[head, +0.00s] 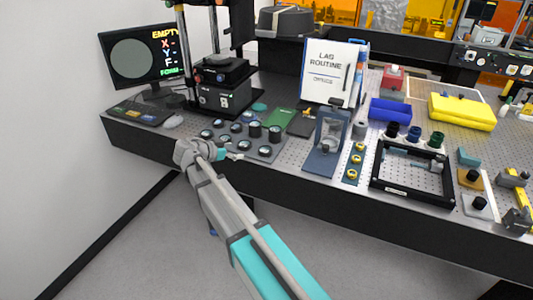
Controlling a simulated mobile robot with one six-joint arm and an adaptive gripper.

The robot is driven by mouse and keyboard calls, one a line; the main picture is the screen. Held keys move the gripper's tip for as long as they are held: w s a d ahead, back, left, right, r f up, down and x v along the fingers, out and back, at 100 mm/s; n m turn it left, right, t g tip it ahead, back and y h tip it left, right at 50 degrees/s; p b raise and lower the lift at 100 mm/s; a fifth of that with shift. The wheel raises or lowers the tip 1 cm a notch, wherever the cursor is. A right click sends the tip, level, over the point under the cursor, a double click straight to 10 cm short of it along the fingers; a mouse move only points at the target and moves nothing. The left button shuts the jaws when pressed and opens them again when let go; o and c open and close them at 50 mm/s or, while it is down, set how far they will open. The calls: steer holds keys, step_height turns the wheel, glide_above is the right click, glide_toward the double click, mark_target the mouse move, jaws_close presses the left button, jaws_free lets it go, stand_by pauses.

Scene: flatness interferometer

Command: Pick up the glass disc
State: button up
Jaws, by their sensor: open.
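My gripper (236,156) is at the front edge of the bench, just left of and in front of a grey plate (262,152). It looks small here and nothing shows between its fingers; it is open. Several small round pieces with dark rims and pale tops, such as one round piece (236,127), sit on the plate. I cannot tell which of them, if any, is the glass disc. A clear upright piece (331,130) on a dark blue base stands to the right.
An instrument with a black stage (222,70) stands behind the plate, with a monitor (138,58) to its left. A white "LAB ROUTINE" sign (329,68) stands behind.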

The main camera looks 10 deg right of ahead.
stand_by(0.4)
steer(key=b, duration=0.3)
glide_toward(265, 149)
steer(key=shift+x, duration=2.15)
steer(key=shift+s+d, duration=0.1)
steer(key=shift+s, duration=0.05)
steer(key=shift+b+x, duration=1.15)
steer(key=shift+x, duration=1.45)
steer(key=c, duration=1)
steer(key=shift+r, duration=0.2)
